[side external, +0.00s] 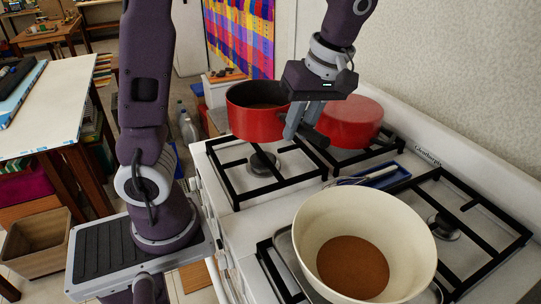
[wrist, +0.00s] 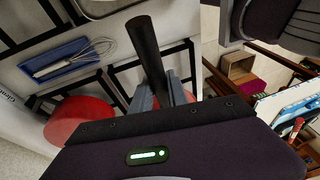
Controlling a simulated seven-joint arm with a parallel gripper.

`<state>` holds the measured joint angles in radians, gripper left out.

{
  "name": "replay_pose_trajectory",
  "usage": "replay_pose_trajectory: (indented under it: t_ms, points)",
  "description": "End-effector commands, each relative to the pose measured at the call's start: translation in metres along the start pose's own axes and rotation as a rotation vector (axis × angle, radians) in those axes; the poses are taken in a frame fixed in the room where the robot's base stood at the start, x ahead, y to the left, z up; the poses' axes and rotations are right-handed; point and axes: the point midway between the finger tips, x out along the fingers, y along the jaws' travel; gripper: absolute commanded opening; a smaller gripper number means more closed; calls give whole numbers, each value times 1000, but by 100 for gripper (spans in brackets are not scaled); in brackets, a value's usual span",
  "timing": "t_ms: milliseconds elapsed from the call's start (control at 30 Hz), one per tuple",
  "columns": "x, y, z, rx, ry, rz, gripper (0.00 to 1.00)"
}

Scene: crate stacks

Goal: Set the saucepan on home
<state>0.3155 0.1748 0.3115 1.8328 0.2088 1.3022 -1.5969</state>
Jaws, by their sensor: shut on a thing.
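A red saucepan (side external: 247,122) with a dark inside hangs level in the side external view, over the back-left burner (side external: 262,163) of the white stove. The pan's bottom appears to be above the grate, but the exact gap is hard to tell. I see nothing labelled as home.
A closed-topped red pot (side external: 352,118) stands behind my gripper. A big cream pot (side external: 365,212) with brown contents stands at the front. A whisk (wrist: 80,58) lies on a blue rest (wrist: 50,62) between the grates. The right-hand burner (side external: 445,228) is bare.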

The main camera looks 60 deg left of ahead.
Motion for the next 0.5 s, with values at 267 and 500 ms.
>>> replay_pose_trajectory:
  t_ms: [267,500]
  points:
    - [50,8,12,1,0,-5,0]
    - [84,14,21,-1,0,-2,0]
